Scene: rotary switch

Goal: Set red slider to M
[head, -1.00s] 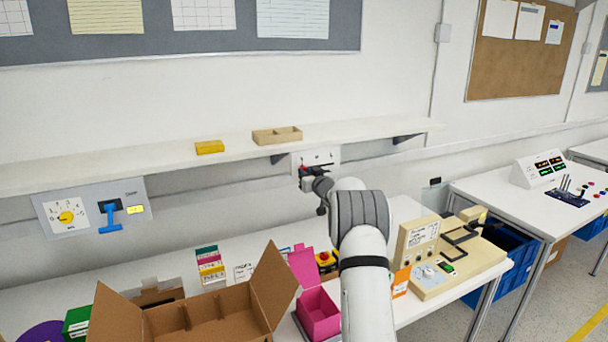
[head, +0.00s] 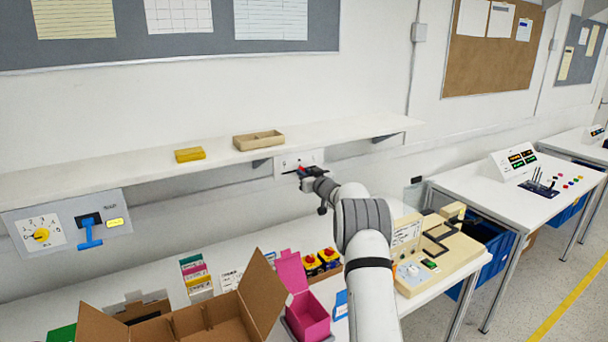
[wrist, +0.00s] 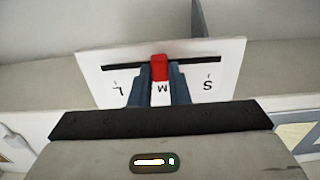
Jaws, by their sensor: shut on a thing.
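The red slider (wrist: 159,66) shows in the wrist view on a dark horizontal slot in a white panel (wrist: 100,70). The panel's letters appear upside down: L at left, M in the middle, S at right. The slider stands at the M mark. My gripper (wrist: 159,80) is shut on the red slider, one finger on each side. In the head view my gripper (head: 306,172) is at the white panel (head: 285,160) under the wall shelf, and a bit of red shows there. The panel's lettering is too small to read in the head view.
The shelf (head: 350,130) above holds a yellow block (head: 190,154) and a wooden tray (head: 259,140). A panel with a yellow dial and blue handle (head: 88,230) is at left. Below, the table holds an open cardboard box (head: 265,293) and a pink bin (head: 308,316).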

